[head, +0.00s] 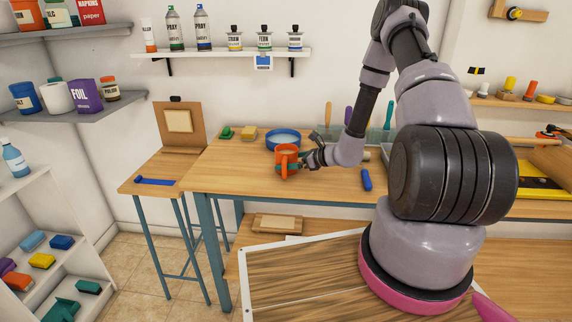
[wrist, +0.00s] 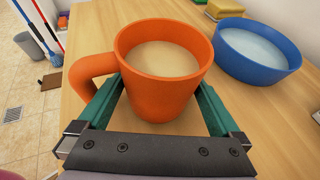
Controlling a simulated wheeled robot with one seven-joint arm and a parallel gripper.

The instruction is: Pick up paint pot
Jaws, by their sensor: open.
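The paint pot is an orange mug-shaped pot (head: 286,162) with a handle and pale cream contents. It stands upright on the wooden table near its front edge, and fills the middle of the wrist view (wrist: 163,92). My gripper (head: 296,167) is at the pot, with its green fingers apart on either side of it in the wrist view (wrist: 161,98). The handle points left and overlaps the left finger; I cannot tell whether they touch. The pot hides the fingertips' far ends.
A blue bowl (head: 283,138) with pale liquid stands just behind the pot, to its right in the wrist view (wrist: 258,50). A yellow sponge (head: 249,133) and a green item (head: 226,133) lie farther left. A blue object (head: 366,180) lies to the right. The table's left front is clear.

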